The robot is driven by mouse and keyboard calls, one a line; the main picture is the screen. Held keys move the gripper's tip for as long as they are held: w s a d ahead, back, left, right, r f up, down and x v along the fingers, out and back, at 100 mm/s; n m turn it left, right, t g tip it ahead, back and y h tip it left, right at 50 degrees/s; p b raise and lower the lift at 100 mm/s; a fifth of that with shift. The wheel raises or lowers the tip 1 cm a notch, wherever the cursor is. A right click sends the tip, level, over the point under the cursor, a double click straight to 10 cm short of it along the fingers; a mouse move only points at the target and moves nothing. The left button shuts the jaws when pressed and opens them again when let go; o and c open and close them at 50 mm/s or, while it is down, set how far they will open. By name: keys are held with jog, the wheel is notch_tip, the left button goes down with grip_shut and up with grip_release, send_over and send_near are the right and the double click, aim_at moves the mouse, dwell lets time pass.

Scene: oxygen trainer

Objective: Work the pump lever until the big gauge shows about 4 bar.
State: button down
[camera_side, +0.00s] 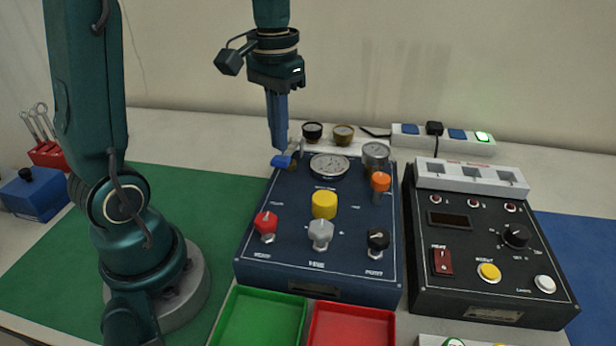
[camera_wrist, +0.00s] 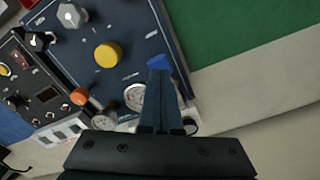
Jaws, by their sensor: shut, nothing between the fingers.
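The blue trainer panel (camera_side: 345,262) carries the big gauge (camera_side: 329,166), a white dial near its back edge; its needle is too small to read. The pump lever, with a blue handle (camera_side: 283,161), sits at the panel's back left corner. The blue handle also shows in the wrist view (camera_wrist: 160,62). My gripper (camera_side: 280,152) is shut and points down with its fingertips right at the lever handle; I cannot tell whether they touch it. In the wrist view my gripper (camera_wrist: 159,75) partly covers the lever and overlaps the edge of the big gauge (camera_wrist: 135,97).
The panel also has a yellow knob (camera_side: 324,204), a red knob (camera_side: 266,223), a grey knob (camera_side: 320,232), a black knob (camera_side: 377,241) and an orange-capped part (camera_side: 380,182). A smaller gauge (camera_side: 376,154) stands behind. A black control box (camera_side: 485,250) is at right. Green mat (camera_side: 190,215) lies left.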

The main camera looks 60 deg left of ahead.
aim_at(281, 158)
jog(key=shift+f, duration=0.15)
jog(key=shift+f, duration=2.55)
jog(key=shift+r, duration=1.9)
jog(key=shift+f, duration=1.95)
jog(key=shift+r, duration=1.95)
jog(key=shift+f, duration=0.1)
